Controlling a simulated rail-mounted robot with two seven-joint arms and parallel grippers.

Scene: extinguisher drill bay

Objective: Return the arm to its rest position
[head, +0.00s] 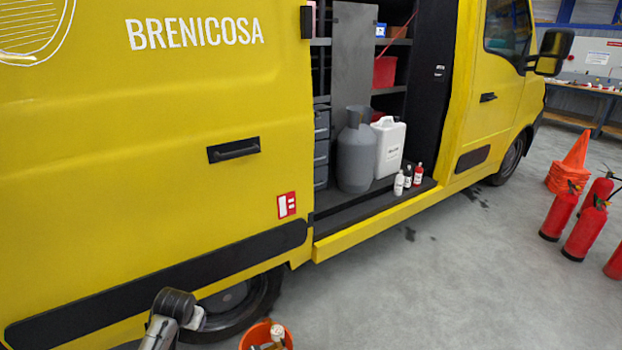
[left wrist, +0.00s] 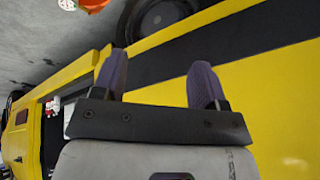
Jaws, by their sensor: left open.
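My left gripper (left wrist: 157,72) shows in the left wrist view with its two purple-grey fingers spread apart and nothing between them. Beyond the fingers are the yellow van side with its black trim strip and a van wheel (left wrist: 163,17). In the head view, part of my own arm (head: 172,318) shows at the bottom left, in front of the van's rear wheel. The fingers cannot be made out there. My right gripper is in neither view.
The yellow van (head: 150,170) fills the left and middle. Its open side bay holds a grey gas cylinder (head: 355,155), a white canister (head: 389,146) and small bottles. An orange bucket (head: 254,336) stands at the bottom. Red extinguishers (head: 585,232) and orange cones (head: 569,172) stand right; floor between is clear.

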